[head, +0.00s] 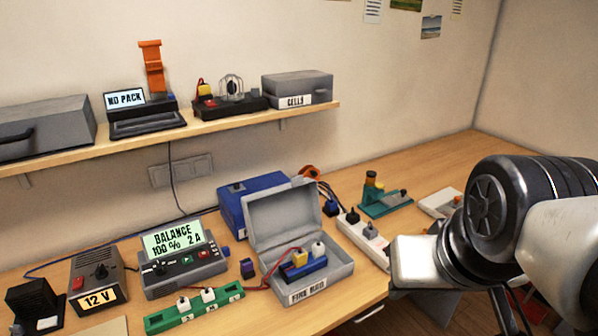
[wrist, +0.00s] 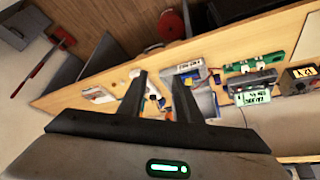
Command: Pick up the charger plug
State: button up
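A white power strip (head: 347,227) lies on the bench right of the open grey box, with a black plug (head: 352,214) and a grey plug (head: 370,230) standing in it. A small dark blue plug-like piece (head: 330,207) is beside its far end. I cannot tell for certain which of these is the charger plug. In the wrist view my gripper (wrist: 160,78) has its two fingers apart with nothing between them. It is away from the bench things.
The open grey box (head: 335,279) holds a battery-like blue block. The charger (head: 183,272) reads "BALANCE 100 % 2 A"; left of it is a 12 V supply (head: 97,283). A green strip (head: 165,320) lies in front. A shelf (head: 60,154) overhangs the back left.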

aim_at(298, 257)
jog(key=i+u, duration=0.1)
jog(key=u, duration=0.3)
jog(key=i+l+u, duration=0.1)
jog(key=u, duration=0.25)
jog(key=i+l+u, duration=0.15)
jog(key=u, duration=0.25)
jog(key=l, duration=0.1)
jog(key=i, duration=0.05)
